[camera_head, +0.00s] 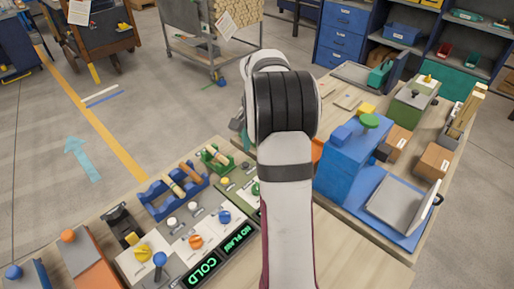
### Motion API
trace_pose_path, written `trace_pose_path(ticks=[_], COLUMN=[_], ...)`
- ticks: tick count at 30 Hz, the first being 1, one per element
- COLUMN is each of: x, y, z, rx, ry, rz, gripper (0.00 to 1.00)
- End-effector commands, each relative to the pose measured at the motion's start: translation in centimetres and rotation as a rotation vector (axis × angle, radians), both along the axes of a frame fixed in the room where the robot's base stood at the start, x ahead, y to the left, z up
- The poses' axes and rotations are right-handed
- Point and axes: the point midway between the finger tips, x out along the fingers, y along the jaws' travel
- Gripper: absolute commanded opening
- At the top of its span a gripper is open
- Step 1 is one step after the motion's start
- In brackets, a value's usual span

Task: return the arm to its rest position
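My arm rises from the bottom middle of the head view and bends away over the workbench (345,248). Its white links and black ribbed joint fill the middle of the picture. My gripper is hidden behind the arm, so its fingers and anything in them do not show.
Close on the right stand a blue machine (345,172) and cardboard boxes (434,160). Open floor (60,165) lies left.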

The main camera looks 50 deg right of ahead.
Motion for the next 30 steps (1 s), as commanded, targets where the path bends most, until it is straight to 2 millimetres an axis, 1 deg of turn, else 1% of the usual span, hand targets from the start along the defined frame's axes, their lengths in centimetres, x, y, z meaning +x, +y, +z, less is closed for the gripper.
trace_pose_path(ticks=[9, 11, 13, 14, 15, 17, 18, 20, 21, 22, 24, 27, 30], x=[0.0, 0.1, 0.2, 0.1, -0.4, -2.0, -3.8, -7.1, -9.6, -11.4, -15.4, -19.3, -20.9], y=[0.0, 0.6, 3.4, 5.4, 8.7, 14.5, 18.2, 23.2, 26.0, 27.8, 30.7, 32.8, 33.5], z=[0.0, 0.3, 1.6, 2.5, 3.8, 5.6, 6.4, 7.0, 7.0, 6.9, 6.1, 4.9, 4.2], rx=[0.0, 0.001, 0.008, 0.013, 0.022, 0.041, 0.053, 0.075, 0.091, 0.102, 0.123, 0.145, 0.155], ry=[0.0, -0.002, -0.009, -0.013, -0.019, -0.029, -0.035, -0.044, -0.048, -0.051, -0.056, -0.06, -0.06], rz=[0.0, 0.013, 0.073, 0.116, 0.19, 0.324, 0.419, 0.556, 0.643, 0.705, 0.83, 0.946, 0.992], gripper=[0.74, 0.74, 0.74, 0.74, 0.74, 0.74, 0.74, 0.74, 0.74, 0.74, 0.74, 0.74, 0.74])
